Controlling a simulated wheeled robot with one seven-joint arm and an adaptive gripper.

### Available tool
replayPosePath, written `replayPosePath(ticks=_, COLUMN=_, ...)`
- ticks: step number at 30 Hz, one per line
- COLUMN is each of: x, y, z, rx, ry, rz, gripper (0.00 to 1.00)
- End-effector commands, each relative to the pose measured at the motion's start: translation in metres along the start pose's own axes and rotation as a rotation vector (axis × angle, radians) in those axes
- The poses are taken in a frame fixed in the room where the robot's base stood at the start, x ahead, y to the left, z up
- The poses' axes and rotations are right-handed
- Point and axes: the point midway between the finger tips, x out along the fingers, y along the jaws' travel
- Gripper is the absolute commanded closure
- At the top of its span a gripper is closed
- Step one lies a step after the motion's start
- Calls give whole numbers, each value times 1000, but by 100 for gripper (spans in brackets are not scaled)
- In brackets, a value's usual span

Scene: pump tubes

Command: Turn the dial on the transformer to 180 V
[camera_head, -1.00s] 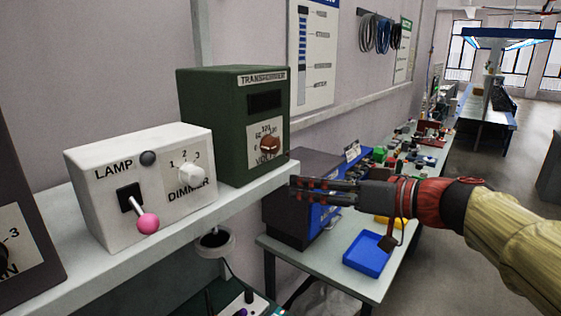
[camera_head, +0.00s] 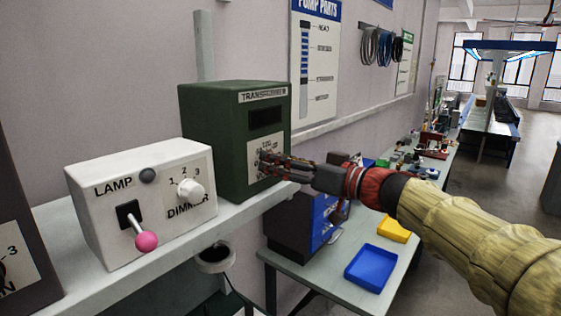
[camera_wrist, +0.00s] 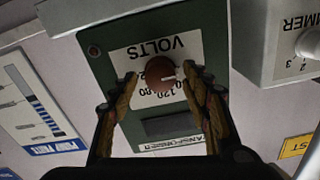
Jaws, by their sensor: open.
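The transformer (camera_head: 232,120) is a dark green box on the grey shelf, with a dark display window and a white dial plate. In the wrist view it appears upside down (camera_wrist: 100,72), with "VOLTS" and numbers on its plate. Its round brown dial (camera_wrist: 161,74) has a pale pointer mark, which points to the right in that view. My gripper (camera_head: 268,158) is at the front of the dial plate and hides the dial in the head view. In the wrist view my gripper's open fingers (camera_wrist: 162,82) stand on either side of the dial; I cannot tell whether they touch it.
A white lamp box (camera_head: 140,200) with a pink-tipped lever and a white dimmer knob (camera_head: 189,190) stands left of the transformer on the shelf (camera_head: 150,258). A lower table at right holds a blue tray (camera_head: 371,265) and a yellow tray (camera_head: 393,229). Open air lies right of the transformer.

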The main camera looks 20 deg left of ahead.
Motion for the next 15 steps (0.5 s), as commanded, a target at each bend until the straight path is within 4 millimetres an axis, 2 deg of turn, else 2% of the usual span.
replayPosePath(ticks=6, x=0, y=0, z=0, rx=0, ry=0, rz=0, gripper=53)
replayPosePath(ticks=15, x=0, y=0, z=0, rx=0, ry=0, rz=0, gripper=70)
